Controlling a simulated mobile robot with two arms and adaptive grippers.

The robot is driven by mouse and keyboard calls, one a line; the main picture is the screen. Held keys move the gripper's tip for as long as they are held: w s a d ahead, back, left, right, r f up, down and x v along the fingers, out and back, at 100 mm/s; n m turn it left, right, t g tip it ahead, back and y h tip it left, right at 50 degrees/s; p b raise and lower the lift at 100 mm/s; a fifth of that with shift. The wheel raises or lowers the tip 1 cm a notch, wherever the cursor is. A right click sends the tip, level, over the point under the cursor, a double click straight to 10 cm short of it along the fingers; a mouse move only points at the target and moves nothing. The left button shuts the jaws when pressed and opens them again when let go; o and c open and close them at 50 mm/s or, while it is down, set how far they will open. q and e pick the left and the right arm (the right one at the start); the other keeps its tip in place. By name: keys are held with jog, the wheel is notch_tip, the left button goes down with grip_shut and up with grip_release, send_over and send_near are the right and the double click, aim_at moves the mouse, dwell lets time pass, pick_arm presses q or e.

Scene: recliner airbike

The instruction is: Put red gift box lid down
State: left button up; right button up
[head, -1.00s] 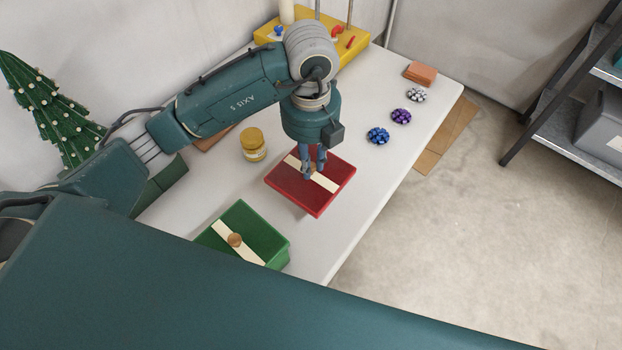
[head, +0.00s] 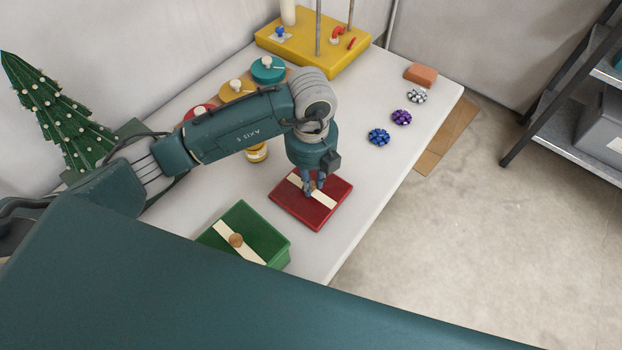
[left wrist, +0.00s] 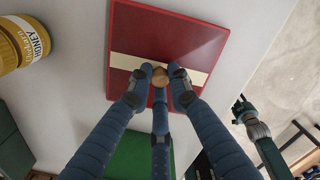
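The red gift box lid (head: 318,214) is flat, with a cream stripe and a round wooden knob. It lies level at the white table's surface, right of the green box; I cannot tell whether a small gap remains under it. My left gripper (head: 312,189) is above its middle, pointing down. In the left wrist view, my left gripper's fingers (left wrist: 160,82) close around the wooden knob (left wrist: 160,76) of the red lid (left wrist: 190,35). The fingertips hide part of the knob's sides.
A green box (head: 268,235) stands at the table's near edge. A honey jar (head: 257,153) is behind my left arm. Blue (head: 379,137), purple (head: 401,117) and silver (head: 417,96) bows line the right. A yellow stand (head: 330,58) is at the back. Bare table (head: 352,165) surrounds the lid.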

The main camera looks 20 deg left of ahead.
pick_arm(q)
jog(key=o, duration=0.4)
notch_tip(320, 180, up, 12)
jog(key=shift+r, duration=0.2)
jog(key=shift+f, duration=0.1)
dwell(0.6)
